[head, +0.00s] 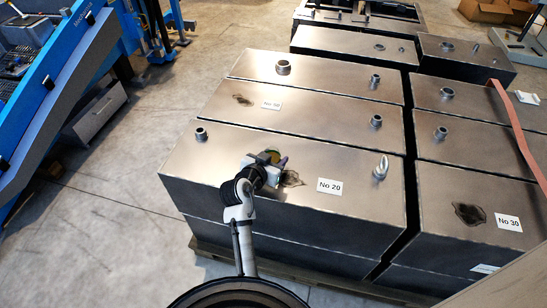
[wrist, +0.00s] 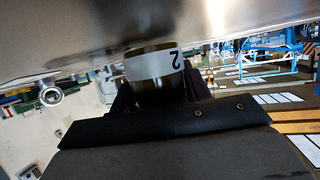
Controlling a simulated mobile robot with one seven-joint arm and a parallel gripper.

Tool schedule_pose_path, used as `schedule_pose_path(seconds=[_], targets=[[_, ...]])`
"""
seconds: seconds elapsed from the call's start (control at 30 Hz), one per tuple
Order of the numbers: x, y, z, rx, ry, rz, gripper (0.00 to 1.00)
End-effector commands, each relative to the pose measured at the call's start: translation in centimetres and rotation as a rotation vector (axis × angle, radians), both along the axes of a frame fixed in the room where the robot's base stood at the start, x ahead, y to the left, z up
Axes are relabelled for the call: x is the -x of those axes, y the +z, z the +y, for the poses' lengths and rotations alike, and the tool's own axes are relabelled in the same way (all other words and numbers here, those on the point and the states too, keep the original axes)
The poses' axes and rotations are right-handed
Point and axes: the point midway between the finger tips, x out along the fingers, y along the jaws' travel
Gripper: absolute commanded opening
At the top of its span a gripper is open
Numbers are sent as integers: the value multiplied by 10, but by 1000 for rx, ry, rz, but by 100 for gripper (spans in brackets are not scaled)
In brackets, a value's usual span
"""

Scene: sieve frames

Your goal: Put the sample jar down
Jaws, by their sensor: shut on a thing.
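The sample jar (wrist: 147,66) shows in the wrist view as a short dark cylinder with a pale band marked "2", which appears upside down. My gripper (wrist: 160,92) is shut on it, with a dark finger on each side. In the head view my gripper (head: 267,160) is over the top of the metal tank marked No 20 (head: 240,165), left of its label. A small yellow-green part of the jar (head: 271,156) shows there. The jar's end is close to the tank top; I cannot tell whether it touches. The fingers hide much of the jar.
A dark stain (head: 291,179) lies beside my gripper. A pipe stub (head: 201,134) and a lifting eye (head: 381,167) stand up from the tank top. More tanks (head: 320,97) stand behind and at the right. Bare tank top lies left of my gripper.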

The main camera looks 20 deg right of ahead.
Motion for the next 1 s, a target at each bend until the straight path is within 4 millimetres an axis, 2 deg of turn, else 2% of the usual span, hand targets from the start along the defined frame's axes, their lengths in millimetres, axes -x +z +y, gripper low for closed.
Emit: schedule_pose_path(seconds=[0.3, 0.33, 0.5, 0.83, 1.0], targets=[[0, -4, 0, 1, 0, -1, 21], [0, -3, 0, 1, 0, -1, 50], [0, -2, 0, 0, 0, 0, 69], [0, 2, 0, 1, 0, -1, 69], [15, 8, 17, 1, 4, -2, 69]])
